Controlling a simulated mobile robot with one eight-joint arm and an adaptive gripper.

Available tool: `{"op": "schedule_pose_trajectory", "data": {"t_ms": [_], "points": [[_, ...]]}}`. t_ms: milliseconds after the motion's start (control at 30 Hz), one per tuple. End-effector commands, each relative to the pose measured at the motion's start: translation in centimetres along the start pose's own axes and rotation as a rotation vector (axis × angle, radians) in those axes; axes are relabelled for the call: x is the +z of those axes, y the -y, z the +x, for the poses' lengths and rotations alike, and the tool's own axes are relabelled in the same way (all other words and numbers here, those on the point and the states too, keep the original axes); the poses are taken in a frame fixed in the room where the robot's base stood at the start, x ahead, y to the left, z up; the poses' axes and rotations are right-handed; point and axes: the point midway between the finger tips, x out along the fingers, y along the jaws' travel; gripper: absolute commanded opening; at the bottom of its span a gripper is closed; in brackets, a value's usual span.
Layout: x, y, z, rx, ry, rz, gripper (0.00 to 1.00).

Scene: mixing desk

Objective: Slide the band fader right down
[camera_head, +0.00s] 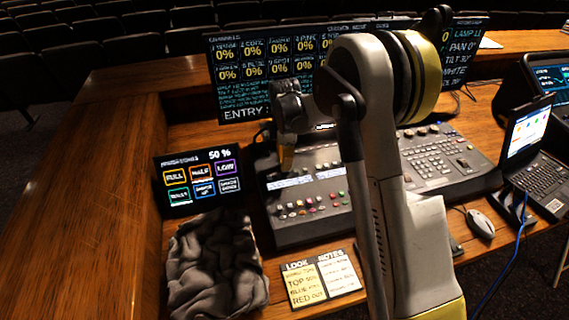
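The mixing desk (330,226) is a dark console with two panels side by side on the wooden desk. Its left panel has rows of small coloured buttons and pale label strips. My gripper (286,160) points down over the far part of the left panel, with an orange-brown patch near its tips. I cannot tell whether its fingers are apart, or whether they touch the panel. No fader labelled for the band can be made out at this size. My arm hides the middle of the console.
A small screen (201,179) reading 50 % stands left of the console. A crumpled grey cloth (215,265) and a notes card (322,278) lie in front. A wide monitor (240,100) stands behind. A laptop (540,180) and mouse (480,224) are at right.

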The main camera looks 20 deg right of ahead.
Motion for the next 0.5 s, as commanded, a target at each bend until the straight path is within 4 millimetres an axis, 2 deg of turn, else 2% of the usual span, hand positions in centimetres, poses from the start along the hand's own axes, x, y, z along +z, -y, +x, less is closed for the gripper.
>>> {"op": "schedule_pose_trajectory", "data": {"t_ms": [267,500], "points": [[0.0,0.5,0.1,0.0,0.0,0.0,0.0],[0.0,3.7,0.1,0.0,0.0,0.0,0.0]]}}
